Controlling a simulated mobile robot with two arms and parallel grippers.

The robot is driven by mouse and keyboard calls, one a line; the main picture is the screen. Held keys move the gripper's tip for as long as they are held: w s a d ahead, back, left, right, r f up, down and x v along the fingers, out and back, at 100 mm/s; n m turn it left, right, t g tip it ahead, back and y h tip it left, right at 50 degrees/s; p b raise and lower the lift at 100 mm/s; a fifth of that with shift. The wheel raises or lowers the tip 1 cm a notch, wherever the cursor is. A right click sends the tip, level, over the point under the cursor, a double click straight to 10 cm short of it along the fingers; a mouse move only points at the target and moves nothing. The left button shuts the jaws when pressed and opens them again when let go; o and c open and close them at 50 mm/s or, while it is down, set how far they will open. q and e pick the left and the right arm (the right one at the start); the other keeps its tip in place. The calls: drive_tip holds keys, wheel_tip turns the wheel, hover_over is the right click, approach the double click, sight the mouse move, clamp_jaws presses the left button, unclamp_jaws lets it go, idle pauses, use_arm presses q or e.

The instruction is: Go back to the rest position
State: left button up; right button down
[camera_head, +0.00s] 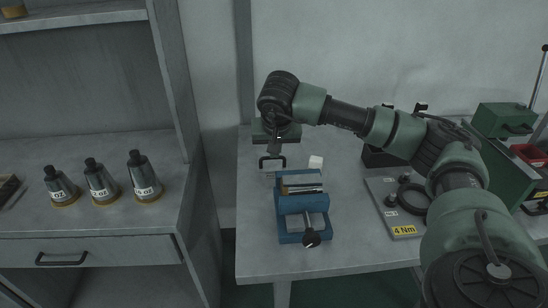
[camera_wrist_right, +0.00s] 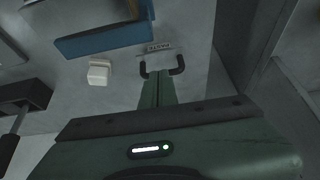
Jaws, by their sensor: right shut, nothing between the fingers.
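My right arm comes in from the right in the head view and bends down over the left part of the table. My right gripper (camera_head: 276,146) points down there, and its fingers are shut together with nothing between them. In the right wrist view the green fingers (camera_wrist_right: 158,76) show side by side, in front of a black U-shaped handle (camera_wrist_right: 178,66) with a small label beside it. The same handle (camera_head: 272,164) shows below the fingers in the head view. I cannot tell whether they touch. My left gripper is not in view.
A blue vise (camera_head: 288,238) stands on the table (camera_head: 256,262), with a small white block (camera_head: 316,162) behind it. A plate with a "4 Nm" label (camera_head: 404,230) lies to the right. Several labelled weights, one of them here (camera_head: 102,182), stand on the left cabinet.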

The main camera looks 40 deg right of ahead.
drive_tip(key=shift+v, duration=1.5)
